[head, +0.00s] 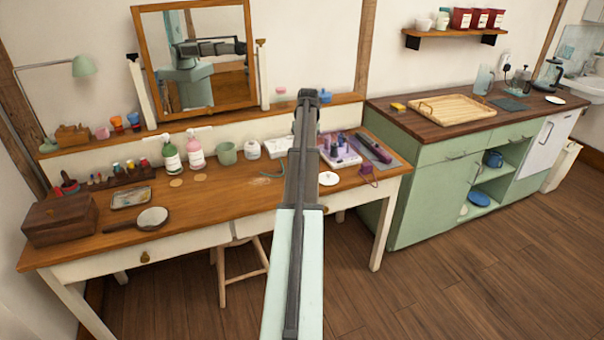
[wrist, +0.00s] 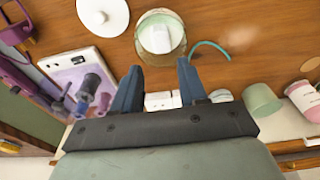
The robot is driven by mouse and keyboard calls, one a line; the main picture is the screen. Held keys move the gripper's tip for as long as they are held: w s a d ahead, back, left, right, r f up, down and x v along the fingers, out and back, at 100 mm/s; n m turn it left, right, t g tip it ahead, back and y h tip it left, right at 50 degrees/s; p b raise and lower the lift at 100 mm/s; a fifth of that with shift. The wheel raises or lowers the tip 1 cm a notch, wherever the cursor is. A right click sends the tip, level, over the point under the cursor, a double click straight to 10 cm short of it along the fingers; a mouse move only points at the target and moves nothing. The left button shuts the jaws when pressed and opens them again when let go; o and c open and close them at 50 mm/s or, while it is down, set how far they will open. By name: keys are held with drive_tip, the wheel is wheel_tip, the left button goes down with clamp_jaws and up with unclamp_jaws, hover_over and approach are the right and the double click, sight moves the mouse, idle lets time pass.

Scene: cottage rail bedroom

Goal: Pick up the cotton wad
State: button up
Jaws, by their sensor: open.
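In the wrist view, a small white wad, which looks like the cotton wad (wrist: 157,38), sits inside a round clear glass jar (wrist: 162,62). The jar stands on the wooden dressing table (head: 225,205). My gripper (wrist: 160,66) is open, with its two dark fingers spread apart and nothing held between them. In the wrist picture, the jar appears just beyond the fingertips, between their lines. I cannot tell the height of the fingers above the jar. In the head view, my arm hides the jar and wad.
A white lid (wrist: 103,16) lies near the jar. A white organiser with purple bottles (wrist: 82,82) stands on one side; a green cup (wrist: 262,104) and pink bottle (wrist: 305,98) are on the other. A teal curved strip (wrist: 210,50) lies close by. A mirror (head: 203,58) stands behind.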

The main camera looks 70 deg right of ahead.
drive_tip(key=f, duration=0.3)
drive_tip(key=w+d+f, duration=0.1)
drive_tip(key=f, duration=0.7)
drive_tip(key=shift+w+d, duration=0.25)
drive_tip(key=shift+d, duration=0.05)
drive_tip(key=shift+c, duration=0.3)
drive_tip(key=c, duration=0.7)
wheel_tip(320, 180, up, 10)
